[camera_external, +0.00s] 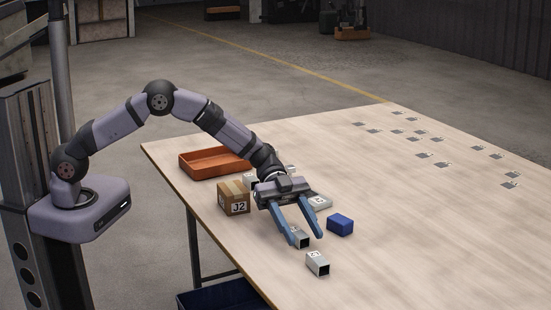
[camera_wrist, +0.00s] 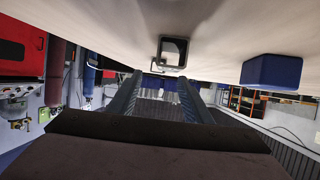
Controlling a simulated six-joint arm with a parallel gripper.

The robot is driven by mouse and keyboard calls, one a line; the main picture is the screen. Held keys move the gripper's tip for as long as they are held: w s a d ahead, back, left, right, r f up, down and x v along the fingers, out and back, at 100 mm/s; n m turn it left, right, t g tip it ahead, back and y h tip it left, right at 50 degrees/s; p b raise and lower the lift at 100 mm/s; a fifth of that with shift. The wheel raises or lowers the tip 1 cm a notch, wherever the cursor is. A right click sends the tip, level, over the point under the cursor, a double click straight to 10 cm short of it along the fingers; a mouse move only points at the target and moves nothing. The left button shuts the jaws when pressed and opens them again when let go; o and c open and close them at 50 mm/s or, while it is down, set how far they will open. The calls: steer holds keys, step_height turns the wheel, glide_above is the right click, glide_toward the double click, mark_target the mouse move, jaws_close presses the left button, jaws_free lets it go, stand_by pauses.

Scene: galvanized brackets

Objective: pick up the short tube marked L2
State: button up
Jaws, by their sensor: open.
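My gripper (camera_external: 305,239) is open, its two blue fingers pointing toward the front of the table. A short grey square tube (camera_external: 304,242) shows between the fingers, close to the left one. A second short square tube (camera_external: 317,263) lies just in front of the fingertips, with a white label on top. I cannot read either label well enough to tell which is L2. In the wrist view my gripper (camera_wrist: 160,77) is also open and empty, and one tube with a dark open end (camera_wrist: 174,42) shows just past the fingertips. I cannot tell which tube that is.
A blue block (camera_external: 340,224) stands right of the gripper; the wrist view shows it too (camera_wrist: 271,72). A labelled grey part (camera_external: 321,202) lies behind. A cardboard box marked J2 (camera_external: 234,198) and an orange tray (camera_external: 190,168) are left. Several flat plates (camera_external: 424,155) lie far right.

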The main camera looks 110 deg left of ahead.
mark_target(311, 249)
steer(key=shift+x, duration=3.75)
steer(key=shift+s+d+r, duration=0.1)
steer(key=shift+s+r, duration=0.05)
steer(key=shift+r, duration=0.05)
jaws_close()
